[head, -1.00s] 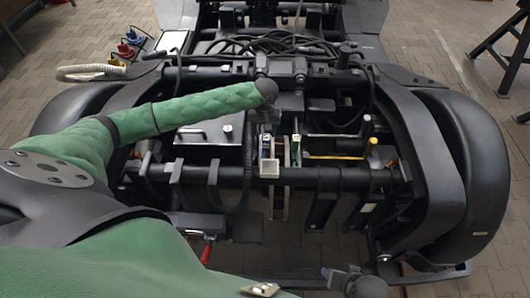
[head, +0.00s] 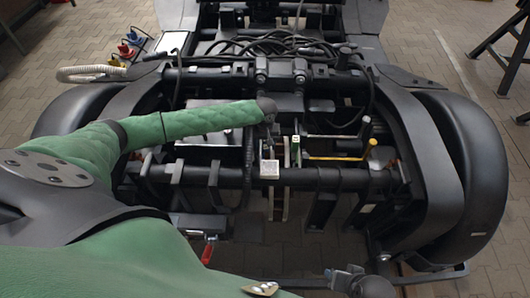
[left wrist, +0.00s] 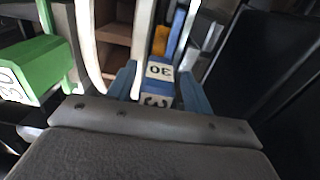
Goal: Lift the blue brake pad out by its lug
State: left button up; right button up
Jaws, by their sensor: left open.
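My left gripper (head: 268,152) reaches down between the black bars in the head view. In the left wrist view its two bluish fingers (left wrist: 160,90) are open and stand on either side of the blue brake pad (left wrist: 157,95). The pad shows white labels, one reading 30, and its top end lies between the fingers with no visible grip. In the head view the gripper mostly hides the pad. A green pad (left wrist: 32,70) is at the left of the left wrist view and right of the gripper in the head view (head: 296,150). My right gripper (head: 343,279) shows dark and small at the bottom edge.
Pale curved plates (left wrist: 142,40) run close beside the blue pad. A thick black crossbar (head: 310,178) passes near the gripper. A yellow bar (head: 335,157) lies to its right, and black cables (head: 270,48) lie behind.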

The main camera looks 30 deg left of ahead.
pick_arm(q)
jog(key=c, duration=0.9)
grip_shut()
jog(key=shift+r, duration=0.1)
